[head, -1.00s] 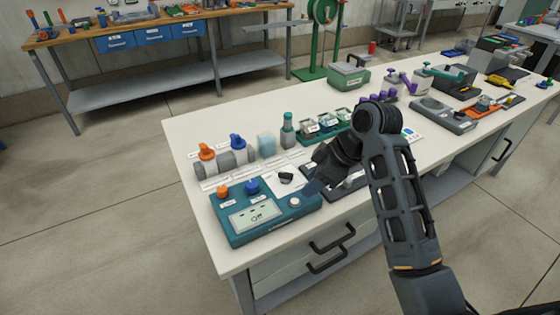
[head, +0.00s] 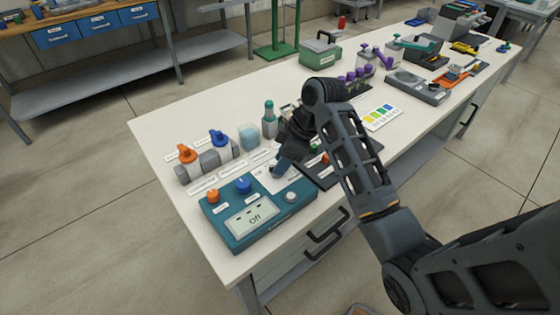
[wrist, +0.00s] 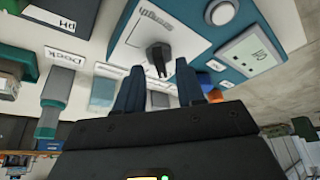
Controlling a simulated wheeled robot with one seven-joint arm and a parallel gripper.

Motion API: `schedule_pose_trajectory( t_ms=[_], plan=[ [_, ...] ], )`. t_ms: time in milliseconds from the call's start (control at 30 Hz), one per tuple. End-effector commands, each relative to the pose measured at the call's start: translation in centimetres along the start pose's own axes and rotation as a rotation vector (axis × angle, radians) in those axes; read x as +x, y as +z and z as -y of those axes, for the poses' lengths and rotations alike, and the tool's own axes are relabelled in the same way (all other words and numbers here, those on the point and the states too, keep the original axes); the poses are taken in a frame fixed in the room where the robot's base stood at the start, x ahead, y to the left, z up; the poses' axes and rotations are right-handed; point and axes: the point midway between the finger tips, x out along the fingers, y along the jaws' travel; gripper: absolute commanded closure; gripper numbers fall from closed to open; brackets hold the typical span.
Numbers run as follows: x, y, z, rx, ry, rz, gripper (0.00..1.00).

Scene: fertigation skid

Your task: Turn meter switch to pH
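The teal meter (head: 236,238) sits at the near left of the white bench, and its screen (head: 251,217) reads "Off". A white dial plate (head: 262,177) is at its back right corner. In the wrist view the dial's black switch knob (wrist: 158,54) stands on this plate (wrist: 180,20), just ahead of the fingertips. My gripper (wrist: 160,76) is open, with one finger on each side of the knob's line and nothing held. In the head view my gripper (head: 279,168) is over the dial and hides the knob. I cannot tell whether the fingers touch it.
On the meter are an orange knob (head: 212,196), a blue knob (head: 243,185) and a round pale button (head: 291,197). Behind it stand orange- and blue-handled valves (head: 217,158) and a green-capped bottle (head: 269,122). A dark tray (head: 325,175) lies at right.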

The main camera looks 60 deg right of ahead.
Motion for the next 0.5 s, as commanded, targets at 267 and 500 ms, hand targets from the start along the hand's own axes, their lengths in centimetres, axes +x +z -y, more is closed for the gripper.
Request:
schedule_pose_trajectory(
  t_ms=[267, 500],
  plan=[
    [1.34, 0.02, 0.02, 0.001, 0.001, 0.0, 0.62],
    [1.33, 0.0, 0.03, 0.0, 0.001, 0.0, 0.68]
  ],
)
